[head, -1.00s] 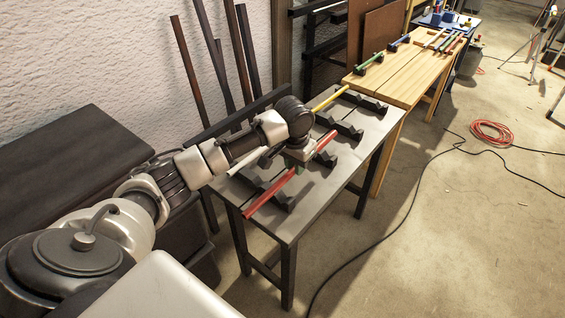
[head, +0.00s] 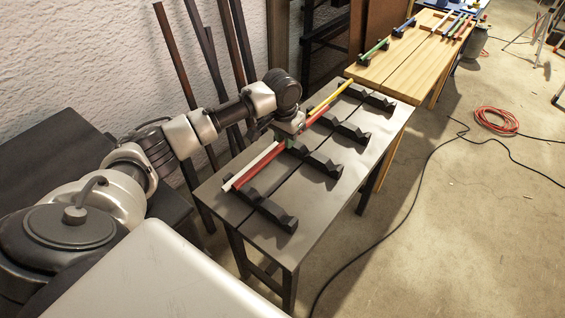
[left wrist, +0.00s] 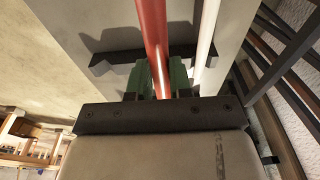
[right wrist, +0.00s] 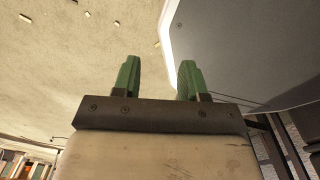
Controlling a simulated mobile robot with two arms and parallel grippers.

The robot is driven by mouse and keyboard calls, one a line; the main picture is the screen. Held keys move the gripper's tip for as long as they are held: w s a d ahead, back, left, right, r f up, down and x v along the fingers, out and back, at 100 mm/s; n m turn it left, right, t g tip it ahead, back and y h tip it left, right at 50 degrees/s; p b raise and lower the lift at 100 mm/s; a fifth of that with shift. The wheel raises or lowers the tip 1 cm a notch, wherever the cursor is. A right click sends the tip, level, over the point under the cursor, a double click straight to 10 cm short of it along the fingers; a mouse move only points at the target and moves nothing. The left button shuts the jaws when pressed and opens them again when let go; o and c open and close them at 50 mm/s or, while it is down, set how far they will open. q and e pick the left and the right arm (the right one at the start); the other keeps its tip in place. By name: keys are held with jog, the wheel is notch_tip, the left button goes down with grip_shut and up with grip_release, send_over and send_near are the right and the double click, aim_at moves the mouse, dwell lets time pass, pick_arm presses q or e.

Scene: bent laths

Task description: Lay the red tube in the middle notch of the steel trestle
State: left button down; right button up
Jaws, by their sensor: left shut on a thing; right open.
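The red tube (head: 261,168) lies lengthwise over the steel trestle (head: 325,195), close beside a white tube (head: 242,177), near the left ends of the two near notched bars (head: 268,209). My left gripper (head: 290,136) is shut on the red tube. In the left wrist view the red tube (left wrist: 153,35) runs between the green fingers, with the white tube (left wrist: 207,40) parallel and apart on the right. Whether the red tube touches the bars I cannot tell. My right gripper (right wrist: 158,78) is open and empty, seen only in the right wrist view.
A yellow tube (head: 337,92) lies at the left side of the trestle's far half. The middle and right of the notched bars look bare. Beyond stands a wooden table (head: 400,72) with coloured tubes. Dark posts lean on the wall at left. A red cable coil (head: 495,120) lies on the floor.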

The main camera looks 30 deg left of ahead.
pick_arm(q)
jog(key=s+f, duration=0.1)
jog(key=f, duration=0.1)
jog(key=s+d+f, duration=0.1)
jog(key=f, duration=0.1)
jog(key=s+f, duration=0.1)
jog(key=f, duration=0.1)
jog(key=shift+s+d+f, duration=0.15)
jog(key=shift+s+f, duration=0.2)
jog(key=shift+f, duration=0.4)
jog(key=c, duration=1.1)
grip_release()
jog(key=shift+o, duration=0.3)
pick_arm(e)
jog(key=shift+w+a+r, duration=0.3)
jog(key=shift+w+a, duration=0.25)
jog(key=shift+w, duration=0.2)
pick_arm(q)
jog(key=shift+r, duration=0.15)
